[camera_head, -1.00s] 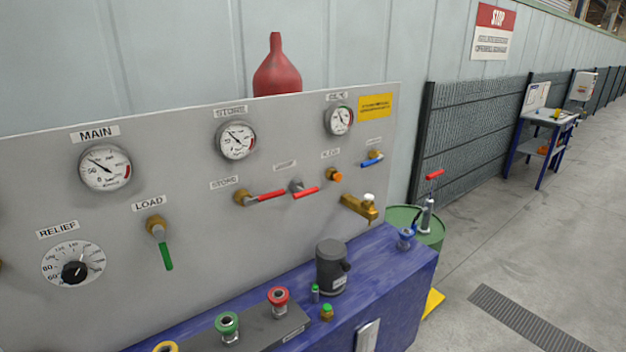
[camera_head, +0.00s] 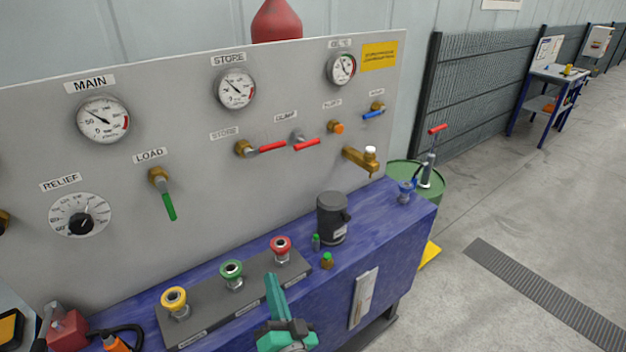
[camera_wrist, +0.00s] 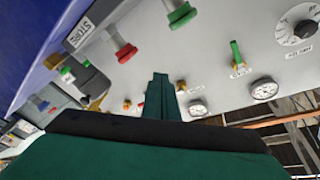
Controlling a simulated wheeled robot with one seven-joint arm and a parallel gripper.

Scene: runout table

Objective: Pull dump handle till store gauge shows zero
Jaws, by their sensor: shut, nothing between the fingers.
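The dump handle (camera_head: 306,144) is a red lever on a grey valve under the DUMP label, on the upright panel. It points right and slightly up. The store gauge (camera_head: 236,88) is a round white dial above and left of it. Its needle points up and left, away from the red zone; the exact reading is too small to tell. My gripper (camera_head: 271,278) is teal, shut and empty, at the bottom of the head view. It is over the front of the blue bench, below and apart from the dump handle. Its shut fingers also show in the wrist view (camera_wrist: 160,85).
The red store lever (camera_head: 266,148) is just left of the dump handle. A brass tap (camera_head: 360,159) sticks out to the right. Red (camera_head: 281,247), green (camera_head: 231,272) and yellow (camera_head: 174,300) knobs and a dark cylinder (camera_head: 332,218) stand on the blue bench (camera_head: 335,285).

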